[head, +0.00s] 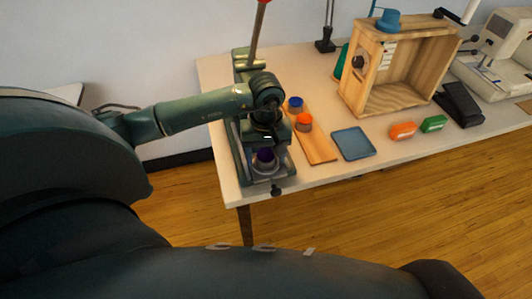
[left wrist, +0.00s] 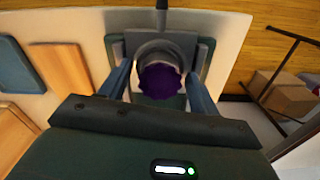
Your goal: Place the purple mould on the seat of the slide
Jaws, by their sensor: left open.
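The purple mould (head: 265,155) is at the grey round seat (head: 265,168) on the slide, low at the front of the green press (head: 242,150). In the left wrist view the purple mould (left wrist: 160,83) shows between my fingers, with the grey seat (left wrist: 157,50) around its far side. My left gripper (head: 266,138) is above the mould, pointing down; its two fingers (left wrist: 160,92) are open, one on each side of the mould. Whether the mould lies fully flat in the seat is hard to tell. My right gripper is out of view.
Right of the press, a wooden board (head: 318,146) lies with a blue piece (head: 295,103) and an orange piece (head: 304,122) on it. A blue tray (head: 353,143), orange (head: 403,131) and green (head: 433,123) blocks and a wooden box (head: 372,97) stand farther right. The press's lever rises above.

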